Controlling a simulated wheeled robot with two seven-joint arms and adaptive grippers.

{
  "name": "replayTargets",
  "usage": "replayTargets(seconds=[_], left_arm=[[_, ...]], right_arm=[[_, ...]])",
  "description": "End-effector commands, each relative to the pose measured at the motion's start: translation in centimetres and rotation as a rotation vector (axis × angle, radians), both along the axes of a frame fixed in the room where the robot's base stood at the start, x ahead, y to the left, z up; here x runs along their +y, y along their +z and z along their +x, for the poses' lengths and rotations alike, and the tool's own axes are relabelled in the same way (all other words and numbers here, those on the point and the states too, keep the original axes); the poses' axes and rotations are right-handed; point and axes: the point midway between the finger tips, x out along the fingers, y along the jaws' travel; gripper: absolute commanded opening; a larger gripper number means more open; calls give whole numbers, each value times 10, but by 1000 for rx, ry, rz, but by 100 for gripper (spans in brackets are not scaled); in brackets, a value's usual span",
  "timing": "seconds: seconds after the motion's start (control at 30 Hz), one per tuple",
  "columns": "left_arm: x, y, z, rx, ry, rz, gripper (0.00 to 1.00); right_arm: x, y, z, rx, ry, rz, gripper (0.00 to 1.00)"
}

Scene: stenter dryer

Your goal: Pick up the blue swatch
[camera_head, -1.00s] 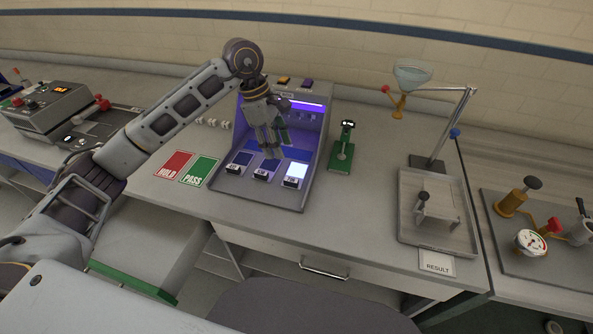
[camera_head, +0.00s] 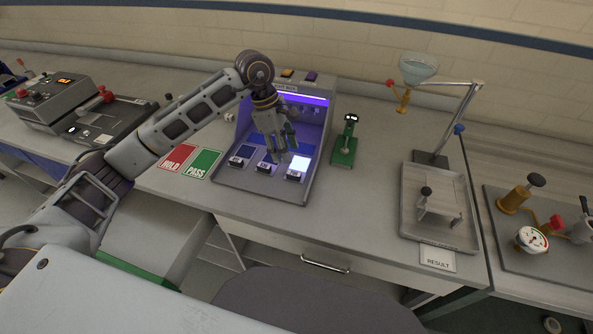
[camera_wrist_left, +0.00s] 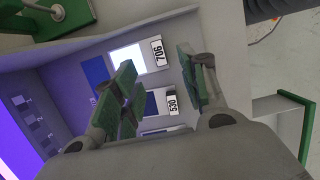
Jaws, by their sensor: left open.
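Swatches with number tags lie in a row on the floor of the purple-lit booth (camera_head: 229,176). A blue swatch (camera_wrist_left: 151,105) tagged 530 is the middle one, partly hidden by a finger in the left wrist view. A bright white swatch (camera_head: 300,162) tagged 706 lies beside it; it also shows in the left wrist view (camera_wrist_left: 127,58). A dark blue swatch (camera_head: 242,152) lies at the left. My left gripper (camera_head: 278,155) is open and empty, pointing down over the middle swatch, its green-padded fingers (camera_wrist_left: 165,90) on either side. I cannot tell the height gap.
Booth walls stand behind and beside the gripper. A green stand (camera_head: 344,150) is just right of the booth. HOLD (camera_head: 176,157) and PASS (camera_head: 202,164) cards lie to its left. A grey tray (camera_head: 408,215) stands further right; bare bench lies between.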

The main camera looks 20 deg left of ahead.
Motion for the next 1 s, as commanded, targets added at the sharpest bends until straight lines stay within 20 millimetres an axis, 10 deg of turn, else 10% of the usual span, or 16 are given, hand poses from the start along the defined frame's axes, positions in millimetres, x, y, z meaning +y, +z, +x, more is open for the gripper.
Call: replayTargets(seconds=[0.3,1.0], left_arm=[[-10,-35,-1,2,-1,0,43],[-14,-51,0,3,-1,0,43]], right_arm=[[6,4,2,-3,0,7,0],[8,8,-10,12,0,9,0]])
